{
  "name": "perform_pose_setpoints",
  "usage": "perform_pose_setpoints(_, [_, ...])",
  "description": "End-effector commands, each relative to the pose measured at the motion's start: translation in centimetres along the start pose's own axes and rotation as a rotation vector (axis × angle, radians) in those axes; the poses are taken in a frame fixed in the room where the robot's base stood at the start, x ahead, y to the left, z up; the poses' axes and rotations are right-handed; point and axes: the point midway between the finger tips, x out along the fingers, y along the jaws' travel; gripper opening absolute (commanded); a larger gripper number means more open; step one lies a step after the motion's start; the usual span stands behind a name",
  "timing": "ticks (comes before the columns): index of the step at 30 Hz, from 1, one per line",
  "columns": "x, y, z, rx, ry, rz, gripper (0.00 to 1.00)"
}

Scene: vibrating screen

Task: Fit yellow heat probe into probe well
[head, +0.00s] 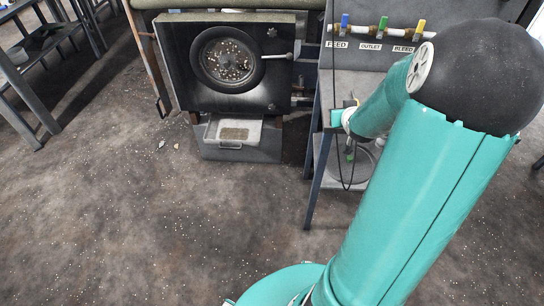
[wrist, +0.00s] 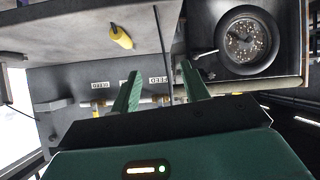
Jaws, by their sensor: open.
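A yellow object with a small dark end (wrist: 121,37), which looks like the heat probe, lies on the grey bench surface in the wrist view. My gripper (wrist: 160,70) is open, with its two green fingers apart and nothing clearly held between them. The yellow object is apart from the fingers, up and to the left of them in that view. A thin dark cable (wrist: 160,30) passes across the view between the fingers. In the head view my arm hides most of the bench top, and the probe is not clear there. I cannot pick out the probe well in either view.
A panel with blue, green and yellow valve handles (head: 382,27) labelled FEED, OUTLET and BLEED stands behind the bench (head: 322,165). Left of it is a dark machine with a round port (head: 280,85) and a tray (head: 233,132) below. The speckled floor in front is clear.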

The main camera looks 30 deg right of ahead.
Motion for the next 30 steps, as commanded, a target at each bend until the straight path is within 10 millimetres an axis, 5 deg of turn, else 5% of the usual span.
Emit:
perform_pose_setpoints(1, [-1.6,-2.4,-1.4,-0.044,-0.026,-0.011,0.46])
perform_pose_setpoints(6, [-7.2,-8.4,-3.4,-0.125,-0.137,-0.030,0.46])
perform_pose_setpoints(15, [-20.3,-17.1,-3.5,-0.190,-0.293,-0.129,0.46])
perform_pose_setpoints(24, [-32.8,-21.7,0.6,-0.232,-0.444,-0.328,0.46])
perform_pose_setpoints(30, [-35.1,-22.1,1.9,-0.245,-0.487,-0.377,0.46])
